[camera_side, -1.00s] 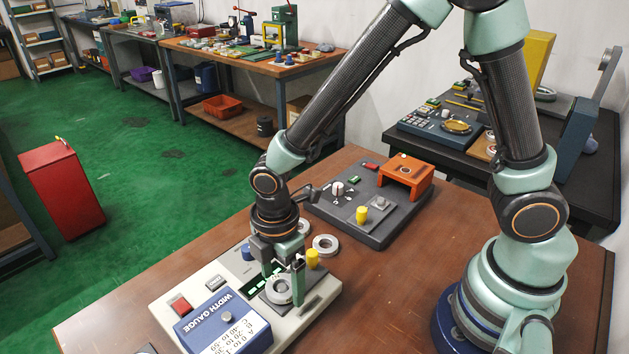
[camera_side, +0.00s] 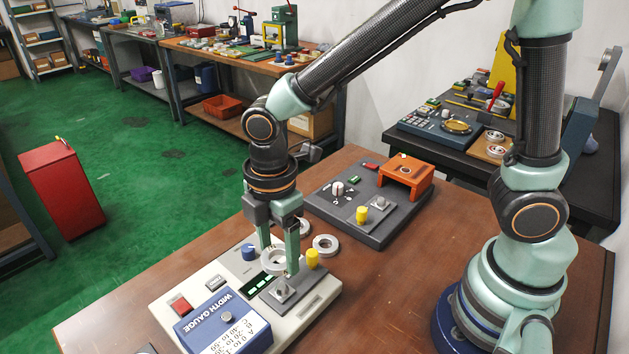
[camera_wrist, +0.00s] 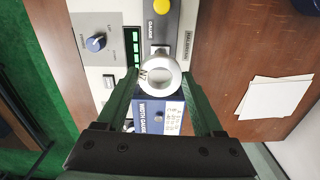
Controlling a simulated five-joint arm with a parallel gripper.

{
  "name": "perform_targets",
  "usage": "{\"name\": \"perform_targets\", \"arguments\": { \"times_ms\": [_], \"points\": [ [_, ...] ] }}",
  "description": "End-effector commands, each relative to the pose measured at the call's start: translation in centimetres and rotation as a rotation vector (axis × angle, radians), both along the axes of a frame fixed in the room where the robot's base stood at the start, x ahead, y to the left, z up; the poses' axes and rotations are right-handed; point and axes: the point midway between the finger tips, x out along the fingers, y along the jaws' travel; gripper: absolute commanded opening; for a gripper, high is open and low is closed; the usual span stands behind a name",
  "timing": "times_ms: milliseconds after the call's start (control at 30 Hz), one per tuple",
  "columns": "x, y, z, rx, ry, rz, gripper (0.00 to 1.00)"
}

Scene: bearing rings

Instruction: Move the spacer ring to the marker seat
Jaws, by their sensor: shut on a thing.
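The held ring (camera_side: 274,268), pale metal, is between the fingers of my gripper (camera_side: 277,258), which is shut on it. It hangs above the grey seat plate (camera_side: 300,297) of the width gauge unit, clear of its small post. In the wrist view the ring (camera_wrist: 175,76) sits between the two green fingertips, with faint dark marks on its left side. Another metal ring (camera_side: 325,246) lies on the table behind the unit, and more ring shapes are partly hidden behind my gripper. A dark panel (camera_side: 340,212) with an orange bridge (camera_side: 405,172) and a small plate with a post stands farther back.
The blue width gauge box (camera_side: 225,322), a yellow knob (camera_side: 312,258) and a blue knob (camera_side: 249,252) stand close around the held ring. Another yellow knob (camera_side: 362,214) stands on the dark panel. White sheets (camera_wrist: 275,97) lie on the table.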

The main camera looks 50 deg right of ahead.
Motion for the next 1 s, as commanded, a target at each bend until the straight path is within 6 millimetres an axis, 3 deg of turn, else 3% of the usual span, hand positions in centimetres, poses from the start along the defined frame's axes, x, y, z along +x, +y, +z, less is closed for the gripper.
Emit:
{"name": "perform_targets", "arguments": {
  "times_ms": [33, 200, 500, 667, 767, 1000],
  "points": [
    [0.2, 0.1, 1.8, 0.006, -0.01, 0.0, 0.0],
    [0.2, 0.1, 6.4, 0.004, -0.008, 0.0, 0.0],
    [0.1, 0.0, 11.5, 0.002, -0.003, 0.0, 0.0],
    [0.5, -0.9, 12.0, 0.0, 0.0, -0.033, 0.0],
    [1.5, -2.9, 11.3, -0.001, 0.002, -0.1, 0.0],
    [4.1, -11.6, 7.8, -0.002, 0.004, -0.38, 0.0]
  ]
}}
